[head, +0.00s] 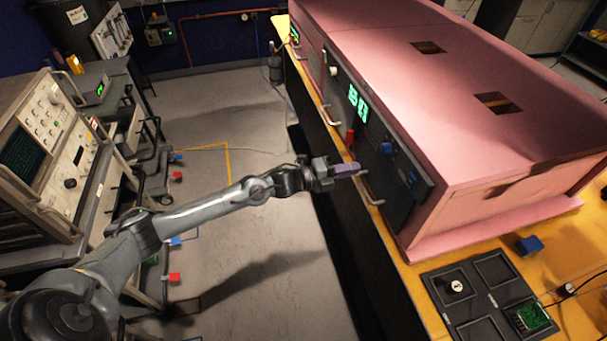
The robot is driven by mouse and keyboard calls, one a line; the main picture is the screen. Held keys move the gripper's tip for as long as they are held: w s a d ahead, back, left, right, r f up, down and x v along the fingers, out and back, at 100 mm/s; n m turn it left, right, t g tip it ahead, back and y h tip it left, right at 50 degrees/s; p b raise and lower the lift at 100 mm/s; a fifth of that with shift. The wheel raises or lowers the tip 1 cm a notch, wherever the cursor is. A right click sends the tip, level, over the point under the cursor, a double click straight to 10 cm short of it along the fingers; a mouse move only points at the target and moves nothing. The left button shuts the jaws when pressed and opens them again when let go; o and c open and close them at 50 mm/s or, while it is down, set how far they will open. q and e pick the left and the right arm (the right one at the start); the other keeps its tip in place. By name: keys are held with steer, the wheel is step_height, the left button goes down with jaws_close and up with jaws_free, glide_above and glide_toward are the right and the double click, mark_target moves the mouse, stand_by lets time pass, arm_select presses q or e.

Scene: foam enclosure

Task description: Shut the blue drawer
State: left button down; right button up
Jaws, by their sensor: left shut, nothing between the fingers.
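A pink foam enclosure (440,90) stands on a yellow table, with dark front panels along its left side. The nearest dark panel (398,185) carries a blue knob (386,148), a green display and a metal handle (373,190). I cannot clearly make out a drawer that is blue, nor how far any drawer is out. My left gripper (357,169) is shut and empty, its fingers pointing right at this panel, just above the handle. I cannot tell whether it touches. My right gripper is not in view.
A black compartment tray (478,290) and a blue block (528,245) are on the yellow table (425,258) at front right. Instrument carts (60,160) stand at left. The grey floor (245,130) between the carts and the enclosure is mostly clear.

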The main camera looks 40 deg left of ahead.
arm_select(q)
steer(key=v, duration=1)
steer(key=s+d+f+n+y, duration=0.2)
steer(key=s+d+f+n, duration=0.3)
steer(key=s+d+n, duration=0.15)
steer(key=s+d+f+n+y, duration=0.3)
steer(key=s+d+f+n, duration=0.2)
steer(key=d, duration=0.3)
steer(key=s+f+n+g+y, duration=0.2)
steer(key=s+n+g+y, duration=0.2)
steer(key=s+n+g, duration=0.95)
steer(key=s+r+m+t+p, duration=0.1)
steer(key=s+r+m+p, duration=0.2)
steer(key=r+p, duration=2.7)
steer(key=shift+p, duration=0.5)
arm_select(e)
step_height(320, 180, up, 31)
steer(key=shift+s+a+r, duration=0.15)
arm_select(q)
steer(key=shift+t, duration=0.25)
